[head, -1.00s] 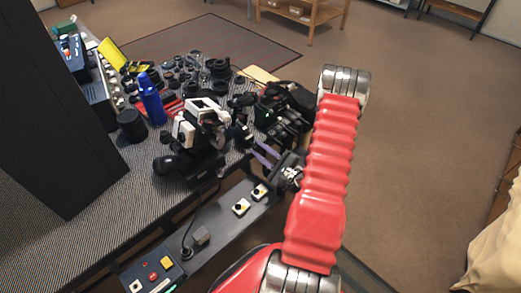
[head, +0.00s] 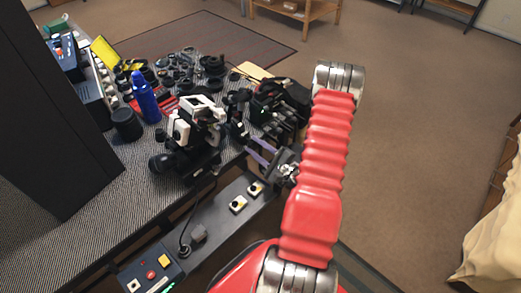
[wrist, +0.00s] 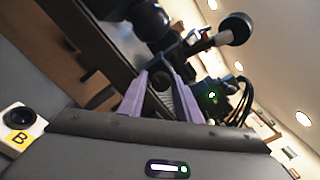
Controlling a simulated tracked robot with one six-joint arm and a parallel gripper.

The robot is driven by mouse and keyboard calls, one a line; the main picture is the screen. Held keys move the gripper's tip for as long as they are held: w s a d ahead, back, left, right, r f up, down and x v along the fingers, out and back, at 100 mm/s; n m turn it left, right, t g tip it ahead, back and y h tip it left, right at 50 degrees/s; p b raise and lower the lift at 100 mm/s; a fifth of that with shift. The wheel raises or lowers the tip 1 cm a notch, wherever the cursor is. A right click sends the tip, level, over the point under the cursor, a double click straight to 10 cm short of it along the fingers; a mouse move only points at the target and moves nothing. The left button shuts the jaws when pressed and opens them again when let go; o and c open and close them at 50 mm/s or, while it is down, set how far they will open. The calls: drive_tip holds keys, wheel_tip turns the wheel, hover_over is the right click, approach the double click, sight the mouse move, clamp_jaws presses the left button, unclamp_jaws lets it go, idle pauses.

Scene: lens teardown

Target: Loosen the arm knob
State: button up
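My gripper (head: 252,146) reaches left toward the table's edge, its two lilac fingers apart. In the wrist view the fingers (wrist: 156,80) point up at dark hardware. A small dark part shows near or between their tips; I cannot tell whether they touch it. A black round knob (wrist: 236,29) on a pale shaft sits up and right of the tips, apart from them. I cannot tell which part is the arm knob. A white-and-black device (head: 198,122) stands on the table left of the gripper.
The patterned table (head: 75,212) carries a blue bottle (head: 146,98), a black cylinder (head: 127,124) and several lens parts. Black gear with a green light (head: 272,112) stands close beyond the gripper. A panel with buttons (head: 152,274) is at the front.

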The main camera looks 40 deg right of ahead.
drive_tip(key=shift+s, duration=0.15)
drive_tip(key=s, duration=1.3)
drive_tip(key=shift+s+d, duration=0.2)
drive_tip(key=shift+s, duration=0.05)
idle(0.5)
